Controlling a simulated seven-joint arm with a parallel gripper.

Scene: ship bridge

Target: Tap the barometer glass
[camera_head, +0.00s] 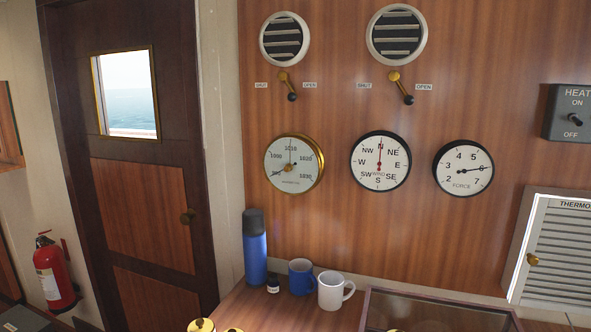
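The barometer (294,164) is a round dial with a brass rim, mounted on the wood-panelled wall left of the picture's middle. Its pale face carries numbers such as 1000, 1010, 1020 and 1030. One dark hand points to the lower left, and a thin one points up. Nothing covers its glass. My gripper is not in view.
A wind dial (380,161) and a force dial (463,168) hang right of the barometer. Vent levers (288,86) (401,88) sit above. Below stand a blue flask (255,250), blue mug (301,277) and white mug (334,291). The wall before the dials is clear.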

